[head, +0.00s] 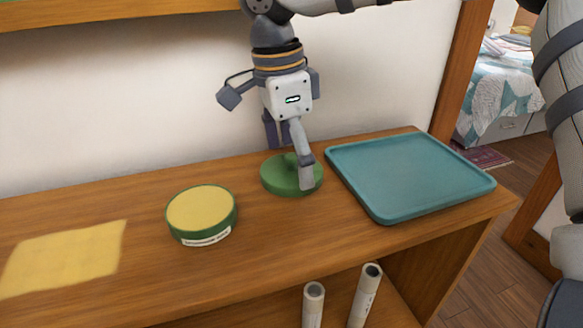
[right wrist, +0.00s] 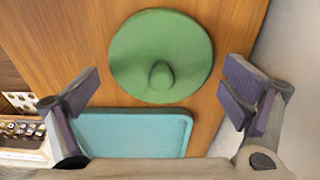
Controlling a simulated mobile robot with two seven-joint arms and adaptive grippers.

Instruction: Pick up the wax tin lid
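The green wax tin lid (head: 277,176) lies flat on the wooden shelf top, with a small round knob in its middle. It also shows whole in the right wrist view (right wrist: 150,45). The open wax tin (head: 201,209), green-walled with a pale label and yellow wax, stands left of the lid. My right gripper (head: 290,153) points down just above the lid, one finger in front of it in the head view. In the right wrist view its fingers (right wrist: 160,95) are wide apart, with nothing between the pads. My left gripper is not in view.
A teal tray (head: 405,170) lies right of the lid, close to it, and looks empty. A yellow cloth (head: 64,256) lies flat at the left. Two pale tubes (head: 313,305) stand below the shelf's front edge. A wall is behind.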

